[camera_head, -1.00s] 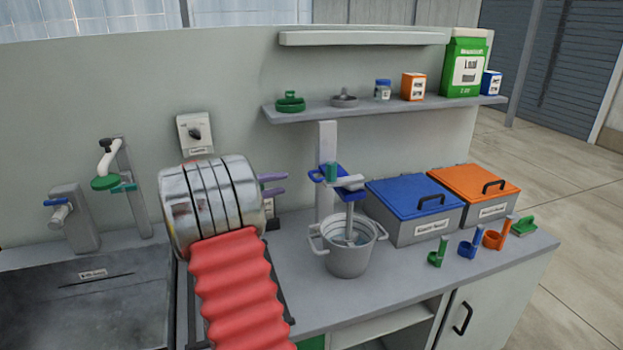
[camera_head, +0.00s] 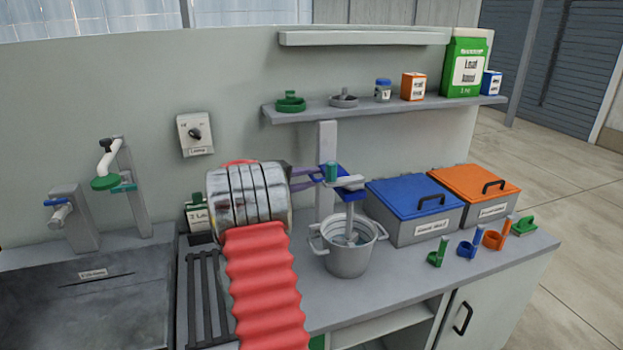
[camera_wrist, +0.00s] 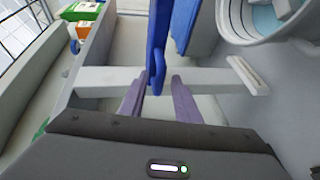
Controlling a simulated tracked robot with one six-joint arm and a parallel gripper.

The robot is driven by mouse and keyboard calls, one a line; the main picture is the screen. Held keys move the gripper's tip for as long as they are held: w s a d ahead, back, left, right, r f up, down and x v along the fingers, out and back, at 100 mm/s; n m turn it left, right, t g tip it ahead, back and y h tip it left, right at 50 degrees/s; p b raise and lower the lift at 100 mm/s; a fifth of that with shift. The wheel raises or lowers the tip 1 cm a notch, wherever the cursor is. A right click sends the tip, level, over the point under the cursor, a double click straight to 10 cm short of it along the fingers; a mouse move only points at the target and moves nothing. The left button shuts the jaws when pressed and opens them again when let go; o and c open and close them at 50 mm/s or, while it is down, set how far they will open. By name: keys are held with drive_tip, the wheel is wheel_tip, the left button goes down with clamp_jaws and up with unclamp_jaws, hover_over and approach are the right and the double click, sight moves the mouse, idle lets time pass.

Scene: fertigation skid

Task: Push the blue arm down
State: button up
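The grey pot (camera_head: 348,261) stands below with a stirrer shaft in it. A blue-lidded bin (camera_head: 405,197) and an orange-lidded bin (camera_head: 478,186) stand to the right. A shelf (camera_head: 385,106) with small containers runs above. A sink (camera_head: 85,300) is at left.

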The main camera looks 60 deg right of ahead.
drive_tip(key=shift+s+d+f, duration=0.1)
drive_tip(key=shift+s+d, duration=0.1)
drive_tip(key=shift+d, duration=0.3)
clamp_jaws()
idle(0.4)
